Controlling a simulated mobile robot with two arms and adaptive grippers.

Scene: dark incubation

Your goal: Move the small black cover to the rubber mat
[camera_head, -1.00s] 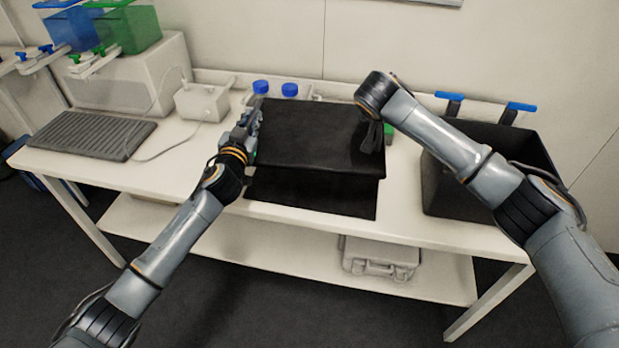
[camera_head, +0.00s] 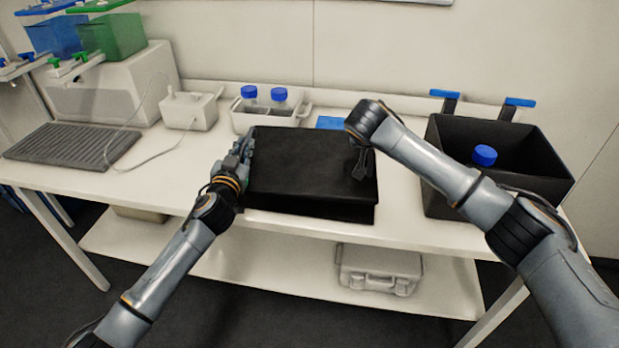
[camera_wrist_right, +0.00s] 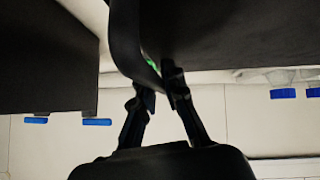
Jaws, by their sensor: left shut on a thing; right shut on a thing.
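The black cover (camera_head: 305,180), a box-like shape with a flat top, is between my two grippers at the middle front of the bench. My left gripper (camera_head: 243,152) is shut on its left side. My right gripper (camera_head: 361,166) is shut on its right side, pointing down. A grey ridged mat (camera_head: 70,147), seemingly the rubber mat, lies at the left of the bench. I cannot tell whether the cover touches the bench.
An open black bin (camera_head: 450,190) with a blue-capped bottle (camera_head: 484,155) stands on the right, partly behind my right arm. A white rack (camera_head: 262,120) with two blue-capped bottles is behind the cover. A white device (camera_head: 188,110) and its cable lie between mat and rack.

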